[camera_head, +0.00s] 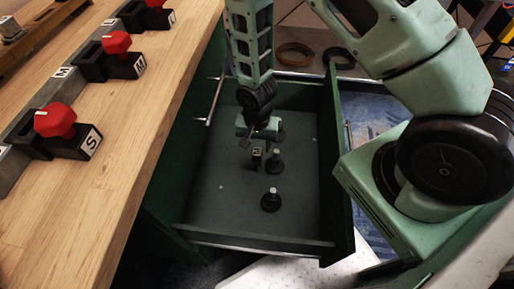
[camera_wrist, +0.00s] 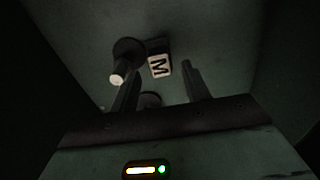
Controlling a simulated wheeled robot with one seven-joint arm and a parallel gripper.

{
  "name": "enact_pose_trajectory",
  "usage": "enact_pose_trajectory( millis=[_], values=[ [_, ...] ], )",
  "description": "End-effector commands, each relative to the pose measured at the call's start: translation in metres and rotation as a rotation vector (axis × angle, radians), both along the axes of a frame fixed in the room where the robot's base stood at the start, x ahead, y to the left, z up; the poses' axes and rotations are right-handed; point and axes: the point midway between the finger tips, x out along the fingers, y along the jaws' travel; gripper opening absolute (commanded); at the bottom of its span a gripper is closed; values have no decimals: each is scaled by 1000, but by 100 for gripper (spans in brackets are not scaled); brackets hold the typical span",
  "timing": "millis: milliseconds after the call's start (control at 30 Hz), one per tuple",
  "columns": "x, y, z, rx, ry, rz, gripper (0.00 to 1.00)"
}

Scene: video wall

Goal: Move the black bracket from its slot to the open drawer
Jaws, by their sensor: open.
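The open green drawer (camera_head: 215,215) is pulled out beside the bench. Inside it, a small black bracket with a white "M" label (camera_head: 257,152) sits on the drawer floor, close to the black posts. My gripper (camera_head: 258,139) is low inside the drawer, pointing down, just above the bracket. In the wrist view, my gripper's fingers (camera_wrist: 160,85) stand apart with nothing held between them. The bracket's M label (camera_wrist: 159,66) shows beyond the fingertips, and its dark body is hard to make out.
Several black posts with pale tops (camera_head: 270,200) stand in the drawer; one (camera_wrist: 118,78) is close by the left finger. The wooden bench (camera_head: 140,130) at left carries black holders with red knobs (camera_head: 55,121) on a grey rail.

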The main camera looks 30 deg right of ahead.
Motion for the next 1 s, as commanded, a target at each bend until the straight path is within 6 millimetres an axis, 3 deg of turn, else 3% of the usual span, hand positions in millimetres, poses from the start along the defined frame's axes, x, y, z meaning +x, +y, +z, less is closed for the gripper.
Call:
enact_pose_trajectory(
  millis=[33, 200, 500, 633, 767, 1000],
  values=[
    [1, 0, 16, 2, -4, -1, 47],
    [0, 0, 50, 1, -2, -1, 47],
    [0, 1, 83, 2, -1, 5, 47],
    [-3, 16, 107, 19, -5, 85, 47],
    [-17, 45, 158, 49, -14, 286, 47],
    [-82, 86, 258, 79, -29, 788, 47]
  ],
)
